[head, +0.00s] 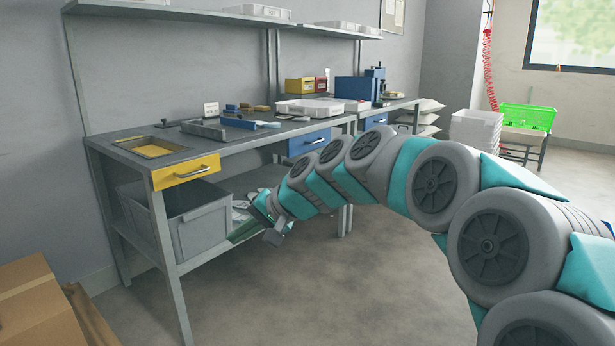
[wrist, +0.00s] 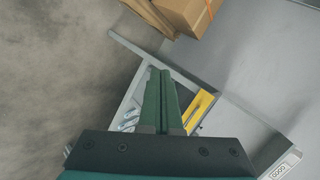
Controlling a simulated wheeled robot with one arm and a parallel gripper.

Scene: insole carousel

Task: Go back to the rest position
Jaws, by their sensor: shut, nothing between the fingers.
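My gripper (head: 246,232) is at the end of my arm in the head view, in front of the workbench and near the grey bin on its lower shelf. In the wrist view my gripper (wrist: 164,78) shows as two long green fingers lying together, with nothing between them. The fingers point toward the cardboard boxes. My arm stretches from the right of the head view to the bench front.
The workbench (head: 130,163) has a yellow drawer (head: 186,172), a blue drawer (head: 309,142) and tools on top. A grey bin (head: 205,232) stands below. Cardboard boxes (head: 40,305) stand at lower left. White crates (head: 474,130) and a green crate (head: 526,117) are at the back right. The floor in front is clear.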

